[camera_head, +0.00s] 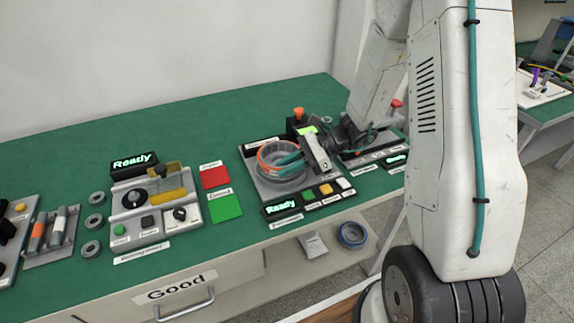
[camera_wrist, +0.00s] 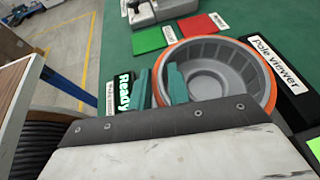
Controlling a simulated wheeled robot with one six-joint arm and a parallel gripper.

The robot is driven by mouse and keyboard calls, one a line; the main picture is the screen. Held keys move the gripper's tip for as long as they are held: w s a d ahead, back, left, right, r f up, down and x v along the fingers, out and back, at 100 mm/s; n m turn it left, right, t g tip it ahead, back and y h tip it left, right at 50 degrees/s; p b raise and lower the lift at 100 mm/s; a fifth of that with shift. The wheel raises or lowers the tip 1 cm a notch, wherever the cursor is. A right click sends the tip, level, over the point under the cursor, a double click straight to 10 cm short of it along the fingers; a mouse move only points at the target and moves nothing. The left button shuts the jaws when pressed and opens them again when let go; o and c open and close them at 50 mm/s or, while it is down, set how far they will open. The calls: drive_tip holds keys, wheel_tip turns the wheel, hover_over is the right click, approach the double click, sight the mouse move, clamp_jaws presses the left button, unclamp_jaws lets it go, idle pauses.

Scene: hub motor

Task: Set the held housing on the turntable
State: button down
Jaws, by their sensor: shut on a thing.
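The housing (camera_head: 263,163) is a round grey ring with an orange rim and ribbed inner wall, and it looks level. It also fills the middle of the wrist view (camera_wrist: 215,75). My gripper (camera_head: 291,160) is shut on its wall, with one teal finger inside and one outside, as the wrist view shows (camera_wrist: 159,88). The housing is over the grey pole viewer station (camera_head: 262,190). The turntable itself is hidden beneath the housing. I cannot tell whether the housing touches it or hangs just above it.
A "Ready" display (camera_head: 281,207) and several buttons line the station's front. Red (camera_head: 214,176) and green (camera_head: 225,207) pads lie to its left, then another station (camera_head: 155,205) with loose rings beside it. A red-topped device (camera_head: 300,121) stands behind the housing. Green table is bare behind the pads.

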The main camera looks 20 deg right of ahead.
drive_tip(key=shift+f, duration=0.35)
idle(0.3)
drive_tip(key=c, duration=0.8)
unclamp_jaws()
drive_tip(key=shift+c, duration=0.2)
drive_tip(key=shift+r, duration=3.5)
